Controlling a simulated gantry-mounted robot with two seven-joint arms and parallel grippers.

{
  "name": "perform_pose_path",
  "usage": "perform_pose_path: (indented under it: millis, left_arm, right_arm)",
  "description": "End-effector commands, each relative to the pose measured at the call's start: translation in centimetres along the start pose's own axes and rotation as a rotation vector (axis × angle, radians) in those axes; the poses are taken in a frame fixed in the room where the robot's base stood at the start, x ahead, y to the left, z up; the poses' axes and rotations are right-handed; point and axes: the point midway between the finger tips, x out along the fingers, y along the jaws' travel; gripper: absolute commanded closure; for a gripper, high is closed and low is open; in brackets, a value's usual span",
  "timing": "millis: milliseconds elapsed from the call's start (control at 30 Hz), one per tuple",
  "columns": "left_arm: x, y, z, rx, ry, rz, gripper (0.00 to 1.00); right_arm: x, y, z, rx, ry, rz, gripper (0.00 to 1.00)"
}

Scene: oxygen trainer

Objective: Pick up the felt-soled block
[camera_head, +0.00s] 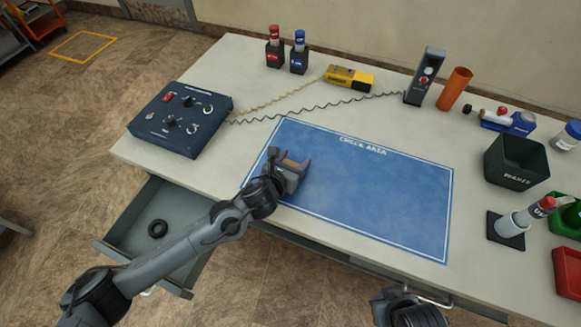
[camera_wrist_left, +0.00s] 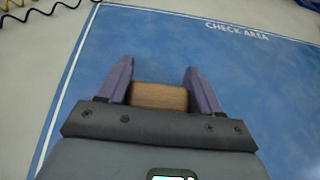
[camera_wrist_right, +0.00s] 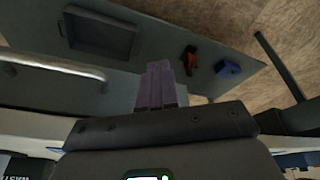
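The felt-soled block, a small brown wood-coloured piece, shows between my left gripper's fingers in the left wrist view (camera_wrist_left: 160,97). It fills the gap and appears to touch both fingers. In the head view my left gripper (camera_head: 292,168) is over the left part of the blue check-area mat (camera_head: 370,195), with the block partly hidden in it. I cannot tell whether the block rests on the mat or is just above it; its sole is hidden. My right gripper (camera_wrist_right: 160,85) is shut and empty in the right wrist view, near the table's front.
A dark control box (camera_head: 181,119) stands left of the mat. A yellow device (camera_head: 349,78), a grey upright device (camera_head: 425,76) and an orange tube (camera_head: 455,88) stand behind it. A black waste bin (camera_head: 515,162) is at the right. An open drawer (camera_head: 135,218) holds a black ring (camera_head: 157,228).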

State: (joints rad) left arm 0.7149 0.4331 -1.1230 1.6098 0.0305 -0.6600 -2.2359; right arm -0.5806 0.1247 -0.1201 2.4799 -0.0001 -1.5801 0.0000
Motion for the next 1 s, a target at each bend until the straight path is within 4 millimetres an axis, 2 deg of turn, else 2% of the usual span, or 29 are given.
perform_pose_path:
  millis: [33, 100, 433, 567, 700, 1000]
  left_arm:
    - [0.0, 0.0, 0.0, 0.0, 0.0, 0.0, 0.57]
    - [0.0, 0.0, 0.0, 0.0, 0.0, 0.0, 0.66]
    - [-0.2, 0.0, 0.6, 0.0, -0.002, 0.0, 0.67]
    - [-0.8, 0.0, 2.0, 0.001, -0.004, -0.001, 0.67]
    - [-1.8, 0.0, 4.5, 0.001, -0.005, -0.001, 0.67]
    - [-4.0, -6.2, 7.0, 0.001, -0.004, -0.005, 0.67]
  right_arm:
    - [0.0, 0.0, 0.0, 0.001, 0.0, -0.001, 1.0]
    - [0.0, -0.1, 0.0, 0.003, 0.0, -0.002, 1.0]
    - [-0.2, -0.2, -0.1, 0.008, 0.001, -0.007, 1.0]
    - [-0.8, -0.2, -0.3, 0.008, 0.001, -0.006, 1.0]
    - [-1.6, -0.1, -0.6, 0.008, 0.001, -0.006, 1.0]
    - [-2.1, 0.0, -0.7, 0.003, 0.002, -0.002, 1.0]
